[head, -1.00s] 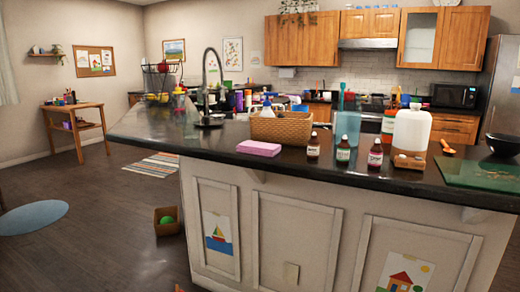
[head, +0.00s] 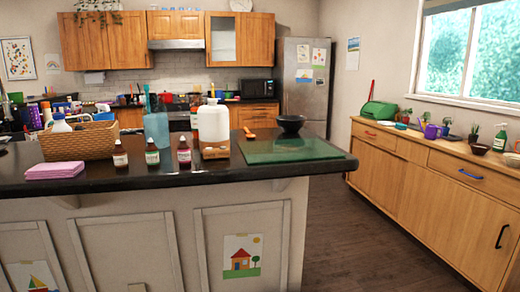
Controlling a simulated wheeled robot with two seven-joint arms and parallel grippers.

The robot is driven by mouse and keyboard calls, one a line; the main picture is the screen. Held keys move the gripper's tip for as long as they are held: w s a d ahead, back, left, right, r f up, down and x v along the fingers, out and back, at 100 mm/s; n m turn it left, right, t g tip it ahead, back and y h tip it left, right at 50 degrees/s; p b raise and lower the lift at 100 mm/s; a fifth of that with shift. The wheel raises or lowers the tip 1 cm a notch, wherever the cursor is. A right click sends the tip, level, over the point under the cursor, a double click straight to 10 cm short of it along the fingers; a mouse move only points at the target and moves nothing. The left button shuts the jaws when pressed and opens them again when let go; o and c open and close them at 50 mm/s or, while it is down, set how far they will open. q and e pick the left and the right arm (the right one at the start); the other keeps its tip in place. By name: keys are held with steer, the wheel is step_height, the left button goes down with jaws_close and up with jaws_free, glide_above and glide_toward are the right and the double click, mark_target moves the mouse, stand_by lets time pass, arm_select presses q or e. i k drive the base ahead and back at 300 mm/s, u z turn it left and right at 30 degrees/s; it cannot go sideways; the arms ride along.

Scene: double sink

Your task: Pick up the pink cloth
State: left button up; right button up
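The pink cloth (head: 55,171) lies folded and flat on the dark countertop, near its front edge at the left of the head view. It sits in front of the wicker basket (head: 80,142) and left of several small bottles. Nothing covers it. Neither of my grippers shows in the head view.
A green glass board (head: 290,150) and dark bowl (head: 291,123) occupy the counter's right end. Open floor (head: 335,220) lies between the island and the wooden sideboard (head: 425,180).

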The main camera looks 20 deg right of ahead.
mark_target(50, 171)
steer(key=k, duration=0.6)
steer(key=u, duration=0.7)
steer(key=i, duration=1.1)
steer(key=u, duration=0.25)
